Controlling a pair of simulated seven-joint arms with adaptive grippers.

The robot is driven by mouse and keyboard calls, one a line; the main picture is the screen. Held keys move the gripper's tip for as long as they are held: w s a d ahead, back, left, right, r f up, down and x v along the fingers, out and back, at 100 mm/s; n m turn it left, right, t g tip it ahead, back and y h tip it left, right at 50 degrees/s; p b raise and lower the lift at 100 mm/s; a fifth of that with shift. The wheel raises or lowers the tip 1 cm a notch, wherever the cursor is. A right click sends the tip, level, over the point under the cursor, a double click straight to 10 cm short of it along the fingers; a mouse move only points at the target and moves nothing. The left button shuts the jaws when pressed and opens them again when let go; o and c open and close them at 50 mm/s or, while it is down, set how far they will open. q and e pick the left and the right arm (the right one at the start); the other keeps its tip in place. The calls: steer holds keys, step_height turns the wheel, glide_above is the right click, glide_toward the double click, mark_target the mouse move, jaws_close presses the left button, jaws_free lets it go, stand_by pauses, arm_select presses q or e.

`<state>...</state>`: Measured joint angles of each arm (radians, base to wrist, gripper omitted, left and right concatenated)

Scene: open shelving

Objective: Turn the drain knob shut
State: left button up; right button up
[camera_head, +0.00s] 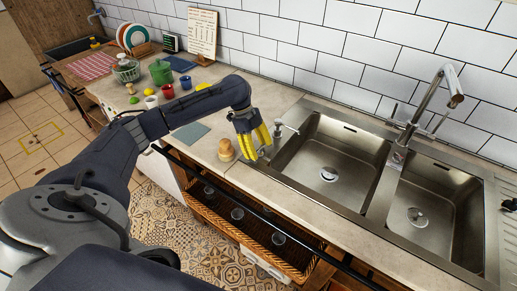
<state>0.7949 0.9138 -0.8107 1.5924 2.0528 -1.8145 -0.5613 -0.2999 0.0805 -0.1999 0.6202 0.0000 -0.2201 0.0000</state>
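My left gripper (257,141) has yellow fingers pointing down at the left rim of the steel sink (297,118). A small metal knob-like fitting (264,152) shows on that rim, right by the fingertips and partly hidden by them. I cannot tell whether the fingers touch it, how it is turned, or whether they are parted or closed. A drain (328,174) sits in the left basin and another drain (417,217) in the right basin. My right gripper is not in view.
A small pump dispenser (278,130) stands just right of the fingers. A wooden brush-like object (226,150) stands to their left. A tall tap (410,115) rises behind the basins. Cups, a green pot (160,73) and plates crowd the counter's far left. Both basins look empty.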

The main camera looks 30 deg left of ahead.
arm_select(q)
jaws_close()
stand_by(0.3)
steer(key=shift+n, duration=0.3)
steer(key=n+t, duration=0.1)
steer(key=n, duration=0.3)
steer(key=shift+t, duration=0.4)
steer(key=n+t+y, duration=0.1)
steer(key=n, duration=0.3)
steer(key=shift+s+d, duration=0.1)
steer(key=n, duration=0.2)
steer(key=n+t+y, duration=0.1)
steer(key=n, duration=0.2)
steer(key=shift+n+t+y, duration=0.3)
steer(key=shift+n+y, duration=0.7)
steer(key=shift+n, duration=1)
steer(key=shift+r+n, duration=0.1)
steer(key=shift+n, duration=0.2)
